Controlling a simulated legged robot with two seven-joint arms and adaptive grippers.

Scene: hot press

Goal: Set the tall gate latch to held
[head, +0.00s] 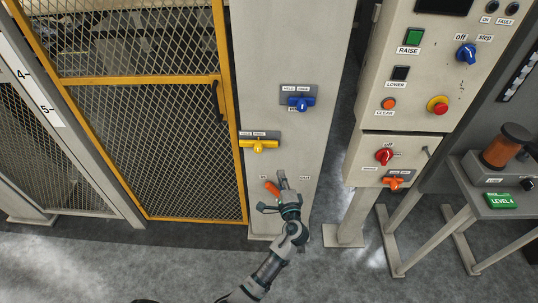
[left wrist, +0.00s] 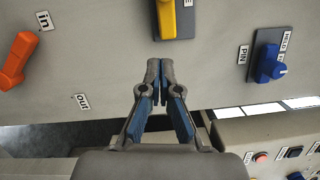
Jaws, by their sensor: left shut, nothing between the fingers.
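A blue latch (head: 300,102) sits on a dark plate on the pale post, with small labels above it; one seems to read HELD. It also shows at the right of the left wrist view (left wrist: 272,65), beside a PIN label. A yellow latch (head: 258,145) is lower left on the post and shows at the top of the left wrist view (left wrist: 167,18). I cannot tell for sure which is the tall gate latch. My left gripper (head: 282,178) is shut and empty, below both latches; the left wrist view shows its fingertips together (left wrist: 160,72), apart from the yellow latch.
An orange lever (head: 272,188) with in and out labels is close beside my left gripper, at the left of the left wrist view (left wrist: 14,60). A yellow-framed mesh gate (head: 165,140) stands left. A control panel (head: 420,70) with buttons and knobs stands right.

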